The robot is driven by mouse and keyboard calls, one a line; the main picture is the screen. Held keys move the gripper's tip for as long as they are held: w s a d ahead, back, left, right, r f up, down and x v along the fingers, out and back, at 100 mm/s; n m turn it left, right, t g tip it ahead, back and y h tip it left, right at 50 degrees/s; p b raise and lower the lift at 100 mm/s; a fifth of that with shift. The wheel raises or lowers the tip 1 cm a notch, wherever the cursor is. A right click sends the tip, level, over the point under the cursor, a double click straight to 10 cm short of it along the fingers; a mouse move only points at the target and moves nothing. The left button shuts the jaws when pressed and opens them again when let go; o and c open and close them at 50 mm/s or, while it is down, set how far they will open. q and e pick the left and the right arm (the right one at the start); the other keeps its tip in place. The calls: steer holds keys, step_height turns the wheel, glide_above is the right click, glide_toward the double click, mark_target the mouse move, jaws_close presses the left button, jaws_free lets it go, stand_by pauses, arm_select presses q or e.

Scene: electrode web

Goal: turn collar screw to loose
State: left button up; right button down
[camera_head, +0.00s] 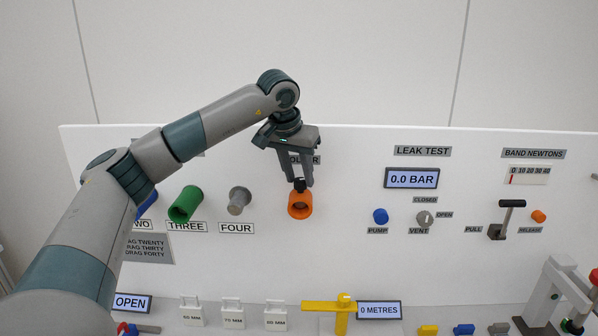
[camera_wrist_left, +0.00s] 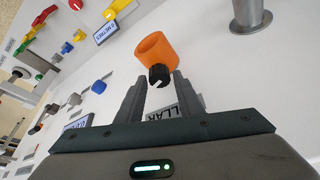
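The orange collar (camera_head: 299,205) sticks out of the white panel, and it also shows in the wrist view (camera_wrist_left: 156,47). Its black collar screw (camera_wrist_left: 159,75) is a small knob with a white mark, on the side of the collar facing my gripper; it also shows in the head view (camera_head: 300,184). My left gripper (camera_head: 299,181) points down from above the collar. Its fingers are apart, with the screw at the tips between them. A gap shows on one side of the screw; contact on the other side is unclear. My right gripper is out of view.
A grey peg (camera_head: 239,201) and a green tube (camera_head: 185,204) stand left of the collar. The blue pump button (camera_head: 380,216) and vent knob (camera_head: 424,218) are to the right. A yellow gauge (camera_head: 342,310) stands below. The COLLAR label is partly hidden by my gripper.

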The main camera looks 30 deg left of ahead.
arm_select(q)
steer(key=shift+f, duration=0.15)
steer(key=c, duration=0.8)
steer(key=shift+o, duration=0.2)
